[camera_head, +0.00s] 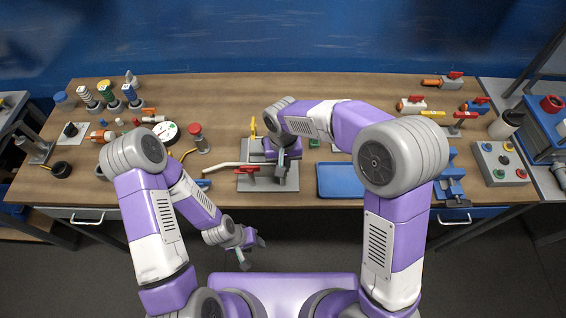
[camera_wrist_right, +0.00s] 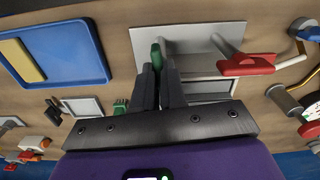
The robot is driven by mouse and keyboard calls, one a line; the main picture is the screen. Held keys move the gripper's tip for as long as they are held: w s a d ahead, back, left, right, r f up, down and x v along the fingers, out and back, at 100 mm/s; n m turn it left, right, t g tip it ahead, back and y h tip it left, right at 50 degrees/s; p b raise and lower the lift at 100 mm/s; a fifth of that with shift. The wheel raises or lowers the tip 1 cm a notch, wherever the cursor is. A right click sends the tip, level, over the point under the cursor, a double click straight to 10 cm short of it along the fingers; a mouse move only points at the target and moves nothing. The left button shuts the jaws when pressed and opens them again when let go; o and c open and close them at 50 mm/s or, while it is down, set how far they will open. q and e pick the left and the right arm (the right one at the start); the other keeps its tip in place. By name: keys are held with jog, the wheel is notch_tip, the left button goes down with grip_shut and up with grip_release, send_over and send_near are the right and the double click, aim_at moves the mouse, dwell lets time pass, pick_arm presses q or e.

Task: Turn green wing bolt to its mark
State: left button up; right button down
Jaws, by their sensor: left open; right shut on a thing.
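The green wing bolt (camera_wrist_right: 156,52) shows in the right wrist view as a small upright green piece at the tips of my right gripper's fingers. My right gripper (camera_wrist_right: 159,75) is shut on it, over the grey plate (camera_wrist_right: 145,36). In the head view my right gripper (camera_head: 281,168) reaches down onto the same plate (camera_head: 288,184) and hides the bolt. The bolt's mark cannot be made out. My left gripper (camera_head: 247,244) is open and empty, in front of the table's front edge.
A red lever (camera_head: 249,170) on a pale pipe sits left of my right gripper. A blue tray (camera_head: 340,181) lies to its right. A yellow-handled valve (camera_head: 253,127) stands behind. A grey button box (camera_head: 499,164) is at the far right.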

jog(key=n+p, duration=0.1)
jog(key=n, duration=0.3)
jog(key=shift+r, duration=0.1)
jog(key=n+p, duration=0.1)
jog(key=n, duration=0.3)
jog(key=shift+n, duration=0.4)
jog(key=n+p, duration=0.1)
jog(key=n, duration=0.3)
jog(key=shift+n, duration=0.3)
jog(key=shift+n+p, duration=0.5)
jog(key=shift+n, duration=1.1)
jog(key=c, duration=1.2)
grip_release()
